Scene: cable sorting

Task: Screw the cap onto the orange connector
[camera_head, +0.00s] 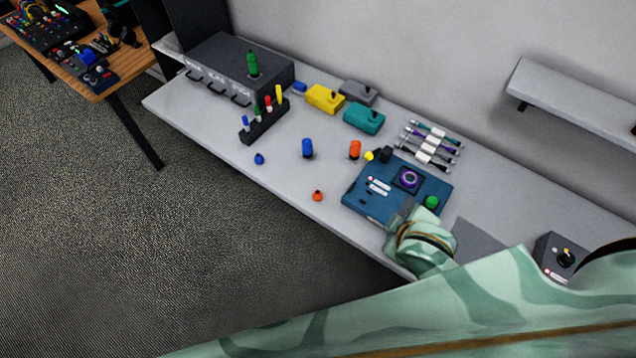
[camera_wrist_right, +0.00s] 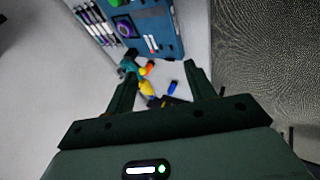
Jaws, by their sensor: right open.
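The orange connector (camera_head: 355,149) stands upright on the table, left of the blue board's back corner. The small orange cap (camera_head: 318,196) lies apart from it, near the table's front edge. My right arm comes in from the lower right, and its wrist is over the board's front right edge. My right gripper (camera_wrist_right: 160,78) is open, with nothing held between its fingers. In the right wrist view, an orange piece (camera_wrist_right: 149,68) shows beyond the fingertips; I cannot tell whether it is the connector or the cap. My left gripper is out of view.
A blue connector (camera_head: 308,147) and blue cap (camera_head: 259,158) stand to the left. A yellow-ended dark piece (camera_head: 386,154) is right of the orange connector. The blue board (camera_head: 360,204) carries a green knob (camera_head: 432,202). Several cables (camera_head: 432,145) lie behind. Table around the orange cap is clear.

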